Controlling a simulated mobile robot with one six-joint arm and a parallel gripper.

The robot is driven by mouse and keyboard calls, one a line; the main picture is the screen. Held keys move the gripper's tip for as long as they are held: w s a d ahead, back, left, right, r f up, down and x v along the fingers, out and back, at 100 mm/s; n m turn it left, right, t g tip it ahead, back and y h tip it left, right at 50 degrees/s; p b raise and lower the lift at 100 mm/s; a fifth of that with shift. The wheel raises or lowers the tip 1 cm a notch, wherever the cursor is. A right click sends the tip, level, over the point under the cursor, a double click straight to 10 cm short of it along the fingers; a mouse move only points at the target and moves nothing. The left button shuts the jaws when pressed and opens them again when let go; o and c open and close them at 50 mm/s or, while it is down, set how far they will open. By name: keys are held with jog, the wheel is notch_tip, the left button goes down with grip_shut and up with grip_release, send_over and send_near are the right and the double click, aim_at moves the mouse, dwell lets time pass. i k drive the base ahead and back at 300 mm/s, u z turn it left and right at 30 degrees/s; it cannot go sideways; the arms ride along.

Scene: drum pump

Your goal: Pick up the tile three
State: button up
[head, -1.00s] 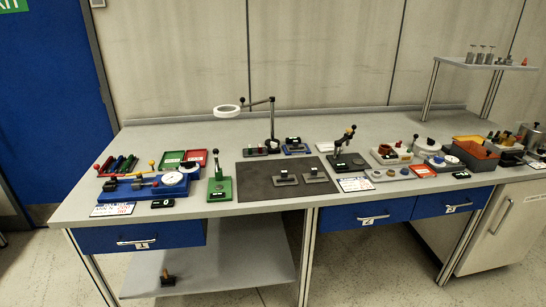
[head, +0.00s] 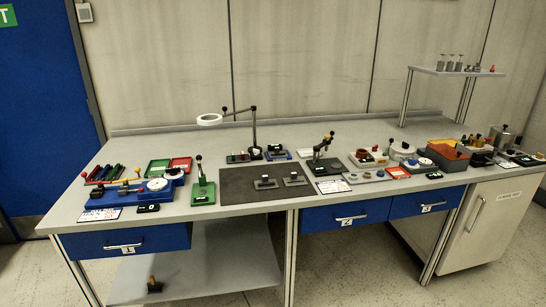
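No number can be read on any tile-like piece in the head view, so I cannot tell which one is tile three. Two small grey pieces with dark upright parts, a left one (head: 265,183) and a right one (head: 294,180), stand on the dark mat (head: 236,194) in the middle of the bench. Small dark pieces lie behind the mat, one on a blue base (head: 278,153) and one to its left (head: 238,157). My gripper is not in view.
The grey bench (head: 130,150) carries a ring lamp (head: 209,120), a green lever press (head: 203,191), a blue fixture (head: 130,196) at left, and an orange bin (head: 447,152) at right. A raised shelf (head: 440,71) stands at back right. Blue drawers (head: 125,242) sit below.

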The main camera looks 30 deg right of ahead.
aim_at(278, 154)
jog(key=z, duration=0.15)
jog(key=i, duration=1)
jog(key=u, duration=0.1)
jog(key=k, duration=0.6)
jog(key=z, duration=0.05)
